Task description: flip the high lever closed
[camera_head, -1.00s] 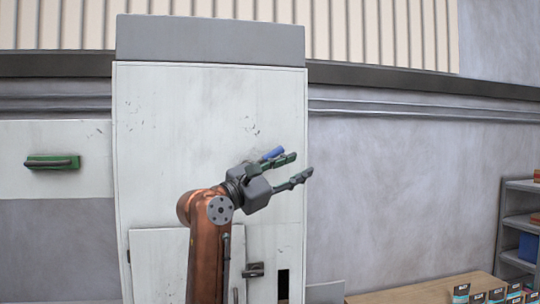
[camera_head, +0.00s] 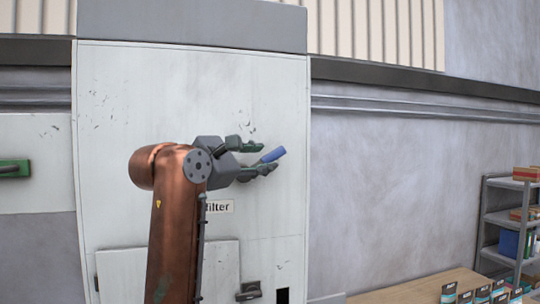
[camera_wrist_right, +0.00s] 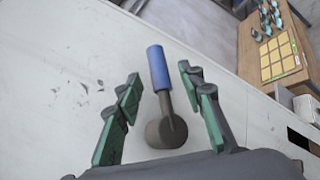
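The high lever has a blue grip (camera_head: 273,154) and sticks out from the white cabinet (camera_head: 120,180), pointing up and to the right in the head view. In the right wrist view the blue grip (camera_wrist_right: 158,68) and its dark round hub (camera_wrist_right: 166,132) lie between my two fingers. My right gripper (camera_head: 262,158) is open around the lever, with a gap on each side of it. In the head view part of the lever's arm is hidden by the fingers.
A label reading "filter" (camera_head: 219,207) is on the cabinet below my right gripper. A lower dark latch (camera_head: 249,291) sits near the cabinet's bottom. Shelves (camera_head: 510,220) and a wooden table (camera_head: 420,287) stand at the right.

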